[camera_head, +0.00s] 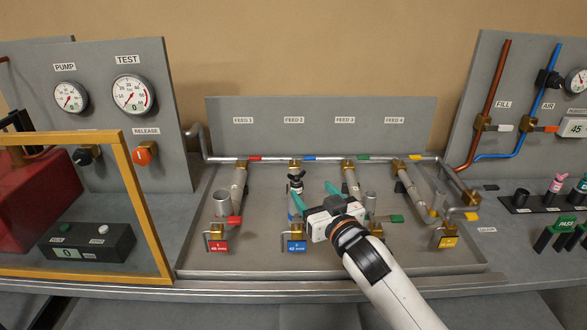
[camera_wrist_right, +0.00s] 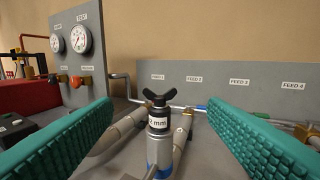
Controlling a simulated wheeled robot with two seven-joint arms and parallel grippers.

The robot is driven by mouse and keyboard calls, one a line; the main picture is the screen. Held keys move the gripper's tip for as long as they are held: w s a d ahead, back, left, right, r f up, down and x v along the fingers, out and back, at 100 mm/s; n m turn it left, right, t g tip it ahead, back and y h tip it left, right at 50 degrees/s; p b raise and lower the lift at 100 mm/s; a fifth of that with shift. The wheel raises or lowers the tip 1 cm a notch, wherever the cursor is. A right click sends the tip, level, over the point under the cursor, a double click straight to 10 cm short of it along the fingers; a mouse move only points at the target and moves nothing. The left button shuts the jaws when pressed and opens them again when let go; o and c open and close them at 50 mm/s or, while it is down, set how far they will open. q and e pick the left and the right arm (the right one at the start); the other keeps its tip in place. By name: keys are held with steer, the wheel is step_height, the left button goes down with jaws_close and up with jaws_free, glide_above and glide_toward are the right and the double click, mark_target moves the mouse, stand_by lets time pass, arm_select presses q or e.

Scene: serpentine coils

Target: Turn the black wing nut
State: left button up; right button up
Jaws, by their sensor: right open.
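The black wing nut (camera_wrist_right: 159,98) sits on top of an upright metal fitting with a white label ending in "mm" (camera_wrist_right: 160,123) and a blue band below, in the right wrist view. It also shows small in the head view (camera_head: 296,175), at the FEED 2 line. My right gripper (camera_head: 311,192) has its teal fingers apart, one on each side of the nut's fitting. In the right wrist view the fingers (camera_wrist_right: 157,130) stand wide of the nut and do not touch it. My left gripper is not in view.
A shallow grey tray (camera_head: 330,272) holds the feed pipes and coloured valve levers. A backboard (camera_head: 320,140) with FEED labels stands behind. At left are a yellow frame (camera_head: 145,215) and a gauge panel (camera_head: 105,110). At right is another panel (camera_head: 520,90) with copper and blue pipes.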

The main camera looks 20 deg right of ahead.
mark_target(297, 173)
steer(key=shift+w+r, duration=0.2)
steer(key=shift+w, duration=0.25)
steer(key=w, duration=0.3)
steer(key=w+a+p, duration=0.1)
steer(key=w, duration=0.3)
steer(key=w+p, duration=0.1)
steer(key=w, duration=0.3)
steer(key=shift+a+f, duration=0.15)
steer(key=shift+a, duration=0.05)
